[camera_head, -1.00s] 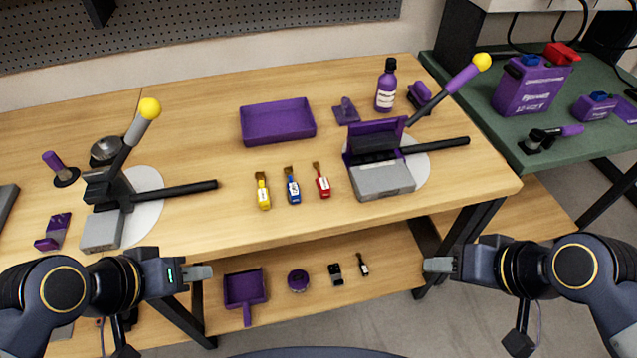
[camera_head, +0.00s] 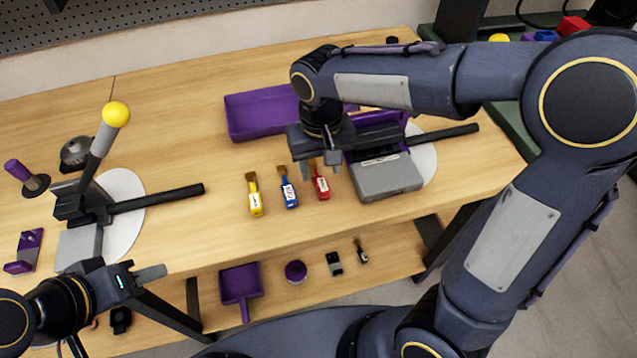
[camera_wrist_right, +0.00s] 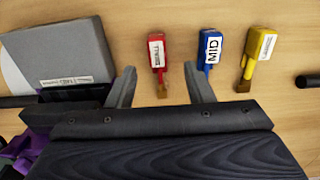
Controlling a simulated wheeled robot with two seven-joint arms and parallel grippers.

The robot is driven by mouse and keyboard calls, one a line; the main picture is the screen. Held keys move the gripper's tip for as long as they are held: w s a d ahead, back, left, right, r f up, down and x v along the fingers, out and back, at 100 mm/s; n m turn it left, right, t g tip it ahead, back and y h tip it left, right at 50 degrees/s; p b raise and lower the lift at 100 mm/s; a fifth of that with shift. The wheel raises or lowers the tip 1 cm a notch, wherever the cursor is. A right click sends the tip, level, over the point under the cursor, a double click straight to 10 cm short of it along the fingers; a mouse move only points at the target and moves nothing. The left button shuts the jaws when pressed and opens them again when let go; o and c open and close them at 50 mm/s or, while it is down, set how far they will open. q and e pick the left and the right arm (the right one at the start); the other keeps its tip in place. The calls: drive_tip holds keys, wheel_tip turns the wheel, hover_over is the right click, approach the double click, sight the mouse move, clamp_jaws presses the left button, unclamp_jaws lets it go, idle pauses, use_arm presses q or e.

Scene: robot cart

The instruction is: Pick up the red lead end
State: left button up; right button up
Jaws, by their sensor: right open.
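The red lead end (camera_head: 320,185) lies on the wooden bench with a white label and a brown tip. In the right wrist view the red lead end (camera_wrist_right: 157,55) lies between and beyond the fingertips, with nothing gripped. My right gripper (camera_head: 319,170) is open and hangs above it; its fingers (camera_wrist_right: 162,85) show apart in the wrist view. The blue lead end (camera_head: 288,191) and the yellow lead end (camera_head: 255,199) lie to its left. My left gripper (camera_head: 150,273) is off the bench's front edge, away from the leads; its jaw opening is unclear.
A grey and purple device (camera_head: 388,178) stands close right of the red lead. A purple tray (camera_head: 248,117) lies behind. A lever device (camera_head: 90,205) stands at left. The bench between it and the yellow lead is clear.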

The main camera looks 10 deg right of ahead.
sight(321, 180)
drive_tip(key=f, duration=0.5)
drive_tip(key=shift+w+d, duration=0.15)
drive_tip(key=shift+w, duration=0.05)
clamp_jaws()
drive_tip(key=shift+r, duration=0.1)
drive_tip(key=shift+r, duration=0.5)
wheel_tip(321, 180, up, 2)
drive_tip(key=shift+s+r, duration=0.1)
drive_tip(key=shift+r, duration=0.15)
drive_tip(key=s+a+r, duration=0.3)
drive_tip(key=s+r, duration=0.6)
drive_tip(key=s, duration=0.4)
drive_tip(key=shift+s+r+b, duration=0.2)
drive_tip(key=shift+s+b, duration=0.05)
drive_tip(key=shift+b, duration=0.05)
